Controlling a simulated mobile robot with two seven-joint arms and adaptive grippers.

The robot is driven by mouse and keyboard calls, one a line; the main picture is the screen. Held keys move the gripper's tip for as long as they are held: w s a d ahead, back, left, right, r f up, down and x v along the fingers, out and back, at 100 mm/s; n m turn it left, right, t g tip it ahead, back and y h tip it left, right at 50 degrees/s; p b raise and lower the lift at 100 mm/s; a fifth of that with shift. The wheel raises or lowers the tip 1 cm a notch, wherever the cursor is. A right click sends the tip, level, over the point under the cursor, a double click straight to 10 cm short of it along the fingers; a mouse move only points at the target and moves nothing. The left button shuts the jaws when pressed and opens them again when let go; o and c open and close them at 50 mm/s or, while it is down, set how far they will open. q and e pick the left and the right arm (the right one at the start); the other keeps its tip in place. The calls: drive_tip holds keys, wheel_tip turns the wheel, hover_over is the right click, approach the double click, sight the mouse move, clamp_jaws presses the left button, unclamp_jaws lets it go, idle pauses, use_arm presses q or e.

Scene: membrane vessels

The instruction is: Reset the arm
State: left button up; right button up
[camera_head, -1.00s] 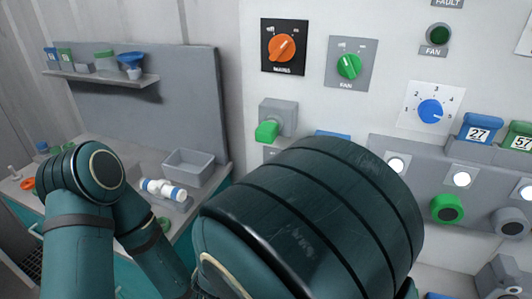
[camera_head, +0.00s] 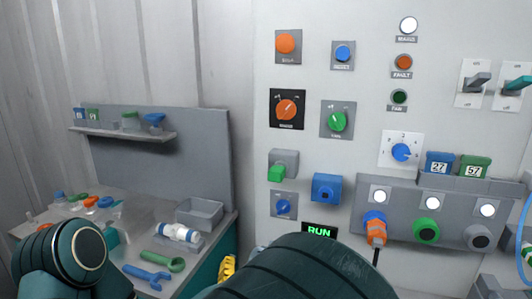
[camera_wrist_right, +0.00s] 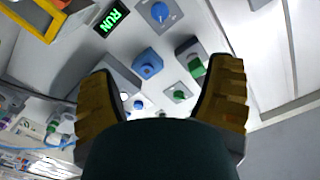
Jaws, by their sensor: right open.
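My right arm (camera_head: 300,272) fills the bottom middle of the head view as a large dark teal link. A yellow ribbed piece (camera_head: 227,268), apparently a finger of my right gripper, shows beside it. In the right wrist view my right gripper (camera_wrist_right: 165,68) has its two ribbed fingers spread wide, with nothing held between them. Past the fingers are the panel's blue block (camera_wrist_right: 147,63) and green knob (camera_wrist_right: 196,67), apart from the gripper. My left arm (camera_head: 68,255) is at the lower left of the head view; its gripper is not in view.
The control panel carries an orange-black rotary switch (camera_head: 287,109), a lit RUN sign (camera_head: 319,231) and an orange plug (camera_head: 376,231) with a cable. On the left bench are a grey bin (camera_head: 199,213), a white-blue vessel (camera_head: 179,234) and a blue wrench (camera_head: 148,276). A shelf (camera_head: 125,133) hangs above.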

drive_tip(key=d+f+n+g+y, duration=0.3)
drive_tip(key=d+f+g, duration=0.15)
drive_tip(key=f, duration=0.65)
drive_tip(key=d+f+n+g+y, duration=0.2)
drive_tip(key=d+f+g, duration=0.25)
drive_tip(key=f, duration=0.65)
drive_tip(key=s+d+f+n+g+y, duration=0.3)
drive_tip(key=s+f+g, duration=0.3)
drive_tip(key=s, duration=0.9)
wheel_tip(320, 180, down, 4)
drive_tip(key=shift+d+r+g+y, duration=0.15)
drive_tip(key=shift+d+g+y, duration=0.15)
drive_tip(key=shift+d+y, duration=0.45)
